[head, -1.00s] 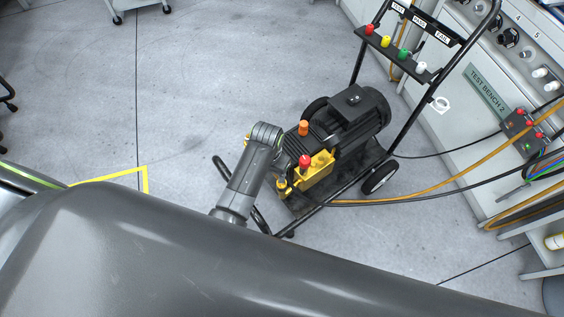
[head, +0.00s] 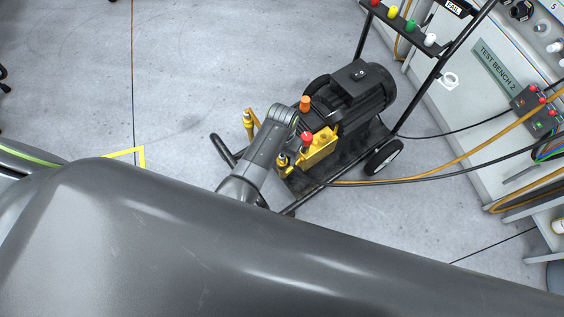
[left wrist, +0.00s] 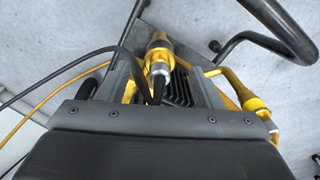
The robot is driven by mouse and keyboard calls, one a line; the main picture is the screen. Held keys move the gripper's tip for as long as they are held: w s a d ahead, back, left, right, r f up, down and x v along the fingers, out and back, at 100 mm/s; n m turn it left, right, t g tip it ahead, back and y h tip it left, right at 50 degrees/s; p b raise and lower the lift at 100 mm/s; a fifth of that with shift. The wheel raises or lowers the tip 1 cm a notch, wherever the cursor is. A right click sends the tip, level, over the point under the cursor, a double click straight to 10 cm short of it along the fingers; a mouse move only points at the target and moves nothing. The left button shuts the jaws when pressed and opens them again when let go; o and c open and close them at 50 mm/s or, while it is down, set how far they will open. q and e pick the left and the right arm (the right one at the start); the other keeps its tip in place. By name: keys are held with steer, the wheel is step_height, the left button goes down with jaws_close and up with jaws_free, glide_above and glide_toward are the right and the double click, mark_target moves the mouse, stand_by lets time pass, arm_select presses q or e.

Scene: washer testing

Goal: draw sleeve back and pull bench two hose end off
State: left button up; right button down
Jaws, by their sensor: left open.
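The pump cart (head: 345,95) stands on the floor with a black motor and a yellow pump block (head: 318,150). Yellow fittings (head: 284,165) stick out at its near end. In the left wrist view, a yellow fitting (left wrist: 159,42) with a metal collar (left wrist: 160,69) and a dark hose end (left wrist: 159,90) lies between the two fingers of my left gripper (left wrist: 163,75). The gripper is open around it; I cannot tell whether either finger touches it. In the head view my own arm hides this gripper's fingertips. My right gripper is not in view.
A black hose and an orange hose (head: 440,170) run from the cart toward test bench 2 (head: 490,70) at right. The cart's black tube handle (left wrist: 280,35) crosses the upper right of the wrist view. The floor left of the cart is clear.

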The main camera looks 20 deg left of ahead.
mark_target(282, 162)
arm_select(q)
step_height(282, 162, down, 2)
steer(key=shift+f, duration=0.2)
steer(key=shift+f+b, duration=0.7)
steer(key=shift+f, duration=0.65)
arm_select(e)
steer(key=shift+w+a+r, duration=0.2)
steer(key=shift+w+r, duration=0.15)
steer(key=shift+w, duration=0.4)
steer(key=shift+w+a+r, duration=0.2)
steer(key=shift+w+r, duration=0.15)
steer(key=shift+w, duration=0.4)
